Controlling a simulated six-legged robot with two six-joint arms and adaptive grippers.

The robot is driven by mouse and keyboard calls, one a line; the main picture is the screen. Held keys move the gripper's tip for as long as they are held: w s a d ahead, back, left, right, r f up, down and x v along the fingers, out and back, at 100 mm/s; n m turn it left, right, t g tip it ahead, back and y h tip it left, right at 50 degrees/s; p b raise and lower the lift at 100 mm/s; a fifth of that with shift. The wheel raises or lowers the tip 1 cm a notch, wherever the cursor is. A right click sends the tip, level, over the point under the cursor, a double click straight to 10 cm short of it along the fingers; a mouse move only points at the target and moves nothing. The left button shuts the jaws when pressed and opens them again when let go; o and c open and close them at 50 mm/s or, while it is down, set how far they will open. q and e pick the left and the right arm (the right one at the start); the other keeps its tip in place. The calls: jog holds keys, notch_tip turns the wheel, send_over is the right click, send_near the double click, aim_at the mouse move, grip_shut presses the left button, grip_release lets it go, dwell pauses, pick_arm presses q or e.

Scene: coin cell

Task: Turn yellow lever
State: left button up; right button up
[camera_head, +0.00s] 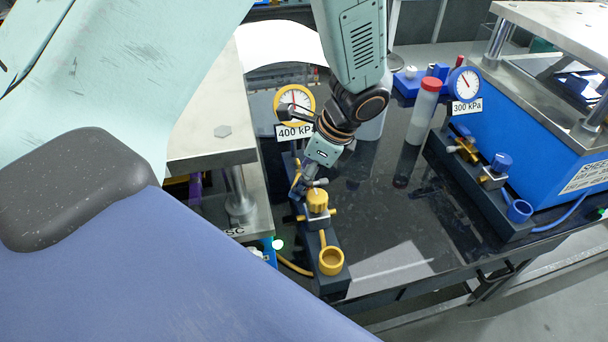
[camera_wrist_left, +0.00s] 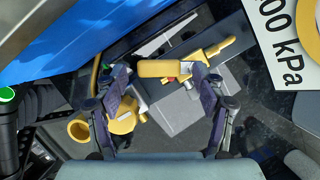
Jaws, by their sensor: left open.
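The yellow lever (camera_wrist_left: 165,68) lies across the space between the fingertips of my left gripper (camera_wrist_left: 160,80) in the left wrist view. The fingers are open, one near each end of the lever; I cannot tell if they touch it. In the head view my left gripper (camera_head: 303,183) points down at the dark valve block, behind the yellow knob (camera_head: 317,199), and mostly hides the lever. The knob also shows in the left wrist view (camera_wrist_left: 122,118), beside the left finger. My right gripper is not in view.
A yellow ring cup (camera_head: 331,261) stands at the block's near end. A gauge (camera_head: 295,104) with a 400 kPa label stands behind. A press (camera_head: 205,120) is close on the left. A second valve block with a blue knob (camera_head: 501,162) is at right. Dark tabletop between is mostly clear.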

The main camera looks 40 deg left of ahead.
pick_arm(q)
jog(key=shift+s, duration=0.2)
jog(key=shift+c, duration=0.4)
jog(key=shift+w+a, duration=0.1)
jog(key=c, duration=1.1)
